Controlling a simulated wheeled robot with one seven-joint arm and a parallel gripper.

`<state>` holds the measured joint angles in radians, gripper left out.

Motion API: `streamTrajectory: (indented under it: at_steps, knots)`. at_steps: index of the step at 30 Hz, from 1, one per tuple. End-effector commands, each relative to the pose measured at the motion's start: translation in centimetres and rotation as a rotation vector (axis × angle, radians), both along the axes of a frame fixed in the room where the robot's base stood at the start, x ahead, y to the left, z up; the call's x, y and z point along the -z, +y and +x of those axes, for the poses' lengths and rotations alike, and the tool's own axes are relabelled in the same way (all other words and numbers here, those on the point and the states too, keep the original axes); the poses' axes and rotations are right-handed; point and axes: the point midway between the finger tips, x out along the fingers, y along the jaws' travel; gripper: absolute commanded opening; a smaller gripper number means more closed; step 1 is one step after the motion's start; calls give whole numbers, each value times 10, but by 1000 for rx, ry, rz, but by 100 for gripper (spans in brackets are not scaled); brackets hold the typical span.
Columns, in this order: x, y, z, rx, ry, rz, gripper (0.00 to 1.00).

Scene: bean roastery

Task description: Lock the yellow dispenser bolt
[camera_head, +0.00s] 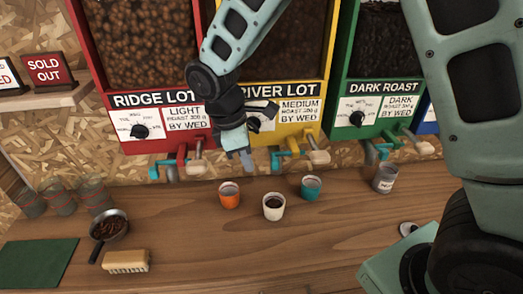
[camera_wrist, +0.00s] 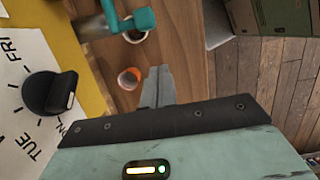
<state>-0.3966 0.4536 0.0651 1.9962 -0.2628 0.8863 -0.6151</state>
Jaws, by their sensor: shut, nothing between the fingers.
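The yellow dispenser (camera_head: 322,92), labelled RIVER LOT, stands at the back middle in the head view, partly hidden by my arm. A teal handle (camera_head: 287,156) and a pale wooden-ended lever (camera_head: 318,157) sit at its lower outlet; I cannot tell which part is the bolt. The teal handle also shows in the wrist view (camera_wrist: 130,24). Its black dial knob (camera_wrist: 46,94) is close at the left in the wrist view. My gripper (camera_head: 246,158) is shut and empty, pointing down in front of the panel's lower left. Its fingers also show in the wrist view (camera_wrist: 158,84).
Red (camera_head: 133,157) and green (camera_head: 338,128) dispensers flank the yellow one. An orange cup (camera_head: 229,198), a white cup (camera_head: 273,209), a teal cup (camera_head: 311,190) and a grey tin (camera_head: 384,180) stand on the wooden counter (camera_head: 220,250). A pan (camera_head: 108,229) and brush (camera_head: 126,262) lie left.

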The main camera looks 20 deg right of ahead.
Motion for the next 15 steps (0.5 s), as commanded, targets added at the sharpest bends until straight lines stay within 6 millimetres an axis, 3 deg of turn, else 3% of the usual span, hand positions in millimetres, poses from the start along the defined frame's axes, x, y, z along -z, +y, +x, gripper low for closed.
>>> streamTrajectory:
  at_steps: [1,6,15]
  knots:
    - [-8,-9,-2,5,-4,0,0]
    - [-6,-27,-8,3,-3,-1,0]
    - [-3,-33,-10,2,-4,0,0]
